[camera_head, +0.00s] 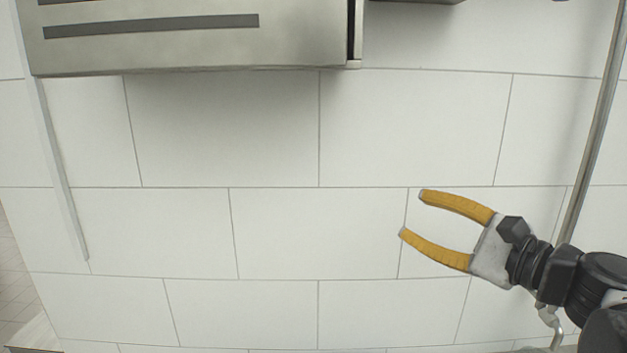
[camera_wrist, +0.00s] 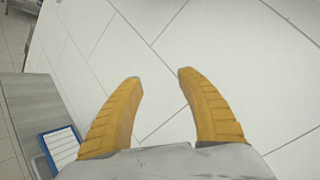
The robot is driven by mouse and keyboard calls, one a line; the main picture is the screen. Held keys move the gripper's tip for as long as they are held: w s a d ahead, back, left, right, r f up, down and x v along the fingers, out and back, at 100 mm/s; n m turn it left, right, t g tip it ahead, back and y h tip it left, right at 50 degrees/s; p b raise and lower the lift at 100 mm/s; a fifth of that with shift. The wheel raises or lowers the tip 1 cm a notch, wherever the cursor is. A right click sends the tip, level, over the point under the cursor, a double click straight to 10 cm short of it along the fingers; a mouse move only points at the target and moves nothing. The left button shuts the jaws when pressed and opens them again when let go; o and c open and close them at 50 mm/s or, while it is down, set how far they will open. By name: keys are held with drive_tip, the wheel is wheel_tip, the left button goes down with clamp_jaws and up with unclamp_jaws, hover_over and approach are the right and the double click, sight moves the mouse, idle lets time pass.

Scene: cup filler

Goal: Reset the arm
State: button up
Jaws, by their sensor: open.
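My gripper (camera_head: 411,214) is at the lower right in the head view, with two yellow fingers spread apart. It points left across a white tiled surface, and nothing is between the fingers. The wrist view also shows my gripper (camera_wrist: 160,75) open and empty, over the same white tiles. My arm reaches in from the lower right corner of the head view.
A metal box-like unit (camera_head: 190,50) with dark slots spans the upper left of the head view. A thin metal bar (camera_head: 597,125) stands at the right. In the wrist view, a grey surface (camera_wrist: 40,100) and a blue-edged white object (camera_wrist: 60,147) lie at the left.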

drive_tip(key=s+a+f+n+g+h+b, duration=0.1)
drive_tip(key=s+a+f+n+g+b, duration=0.15)
drive_tip(key=f, duration=0.55)
drive_tip(key=s+a+f+n+g+b, duration=0.1)
drive_tip(key=a+f+n+b, duration=0.15)
drive_tip(key=f, duration=0.45)
drive_tip(key=s+d+f+n+g+h+b, duration=0.1)
drive_tip(key=s+f+n+h+b, duration=0.1)
drive_tip(key=f, duration=0.6)
drive_tip(key=s+d+f+n+g+h+b, duration=0.1)
drive_tip(key=s+d+f+n+h+b, duration=0.1)
drive_tip(key=f+n, duration=0.4)
drive_tip(key=s+d+f+n+g+h+b, duration=0.2)
drive_tip(key=s+f+n+h+b, duration=0.2)
drive_tip(key=f, duration=0.6)
drive_tip(key=shift+s+n+b, duration=0.4)
drive_tip(key=shift+s+n, duration=0.1)
drive_tip(key=shift+s, duration=0.55)
